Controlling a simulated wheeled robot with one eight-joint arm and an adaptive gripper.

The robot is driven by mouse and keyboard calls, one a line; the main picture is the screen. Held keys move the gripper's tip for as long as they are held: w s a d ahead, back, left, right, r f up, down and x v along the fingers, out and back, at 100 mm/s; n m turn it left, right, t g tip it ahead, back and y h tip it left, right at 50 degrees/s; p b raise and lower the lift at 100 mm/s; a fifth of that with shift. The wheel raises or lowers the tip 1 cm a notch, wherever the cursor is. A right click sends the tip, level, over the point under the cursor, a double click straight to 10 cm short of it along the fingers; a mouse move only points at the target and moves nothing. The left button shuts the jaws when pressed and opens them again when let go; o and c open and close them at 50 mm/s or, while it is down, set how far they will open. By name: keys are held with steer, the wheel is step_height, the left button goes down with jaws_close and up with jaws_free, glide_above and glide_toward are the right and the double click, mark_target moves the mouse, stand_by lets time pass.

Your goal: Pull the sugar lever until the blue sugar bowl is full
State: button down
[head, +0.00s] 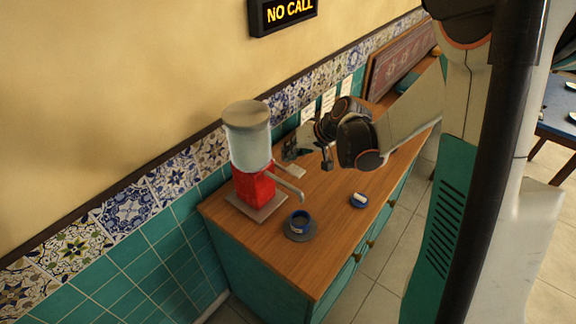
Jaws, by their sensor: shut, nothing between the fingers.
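A sugar dispenser (252,185) with a red body and a pale jar on top stands at the left of the wooden counter. A pale bar (290,187) sticks out from it to the right; I cannot tell whether this is the lever or the spout. The small blue sugar bowl (299,219) sits upright on a grey round base below the end of this bar. How full it is cannot be made out. My gripper (327,165) is shut and empty, above the counter to the right of the dispenser, apart from it and the bowl.
A small blue round piece with a white part on it (358,200) lies on the counter right of the bowl. A grey item (295,150) stands behind the dispenser, near the tiled wall. The counter (325,255) is bare at its front left end.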

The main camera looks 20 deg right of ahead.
steer(key=shift+f+b, duration=0.4)
steer(key=shift+f, duration=0.05)
steer(key=shift+s+f+b, duration=0.15)
steer(key=shift+f+b, duration=1.1)
steer(key=shift+f, duration=0.15)
stand_by(1.5)
steer(key=shift+r, duration=0.2)
steer(key=shift+r+p, duration=1.25)
steer(key=shift+r, duration=0.4)
steer(key=shift+r, duration=0.15)
steer(key=shift+w+a+r+p, duration=0.1)
steer(key=shift+w+r+p, duration=0.05)
steer(key=shift+r+p, duration=0.9)
steer(key=shift+w+r+p, duration=0.15)
steer(key=shift+r+p, duration=0.5)
steer(key=shift+r, duration=0.65)
